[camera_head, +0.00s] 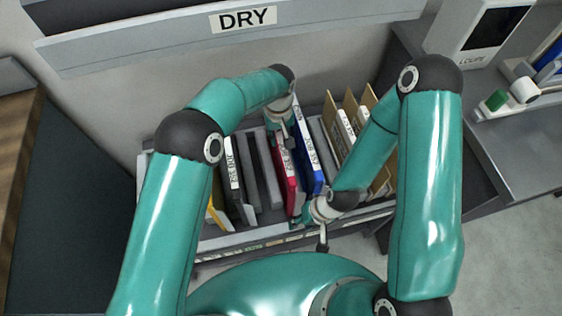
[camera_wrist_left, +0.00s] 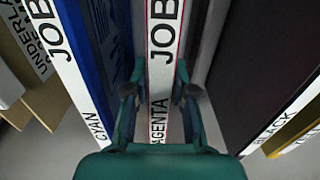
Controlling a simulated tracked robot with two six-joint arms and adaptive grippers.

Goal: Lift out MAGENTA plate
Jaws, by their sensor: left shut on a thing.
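The magenta plate (camera_head: 289,182) stands on edge in the rack, a red slab with a white label strip along its edge. In the left wrist view its white edge, lettered "JOB" and "MAGENTA" (camera_wrist_left: 160,60), runs between the fingers. My left gripper (camera_head: 281,128) is shut on this plate near its upper far part; its fingers also show in the wrist view (camera_wrist_left: 160,88). My right gripper (camera_head: 303,217) is low at the rack's front edge, near the plate's near end. Its fingers are too small and hidden to tell open from shut.
The blue cyan plate (camera_head: 304,150) stands close on the right of the magenta one. Grey dividers (camera_head: 262,165), a black plate (camera_head: 234,185) and a yellow plate (camera_head: 217,212) are to the left. Cardboard-coloured folders (camera_head: 350,105) stand at right. A shelf marked DRY (camera_head: 150,40) overhangs behind.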

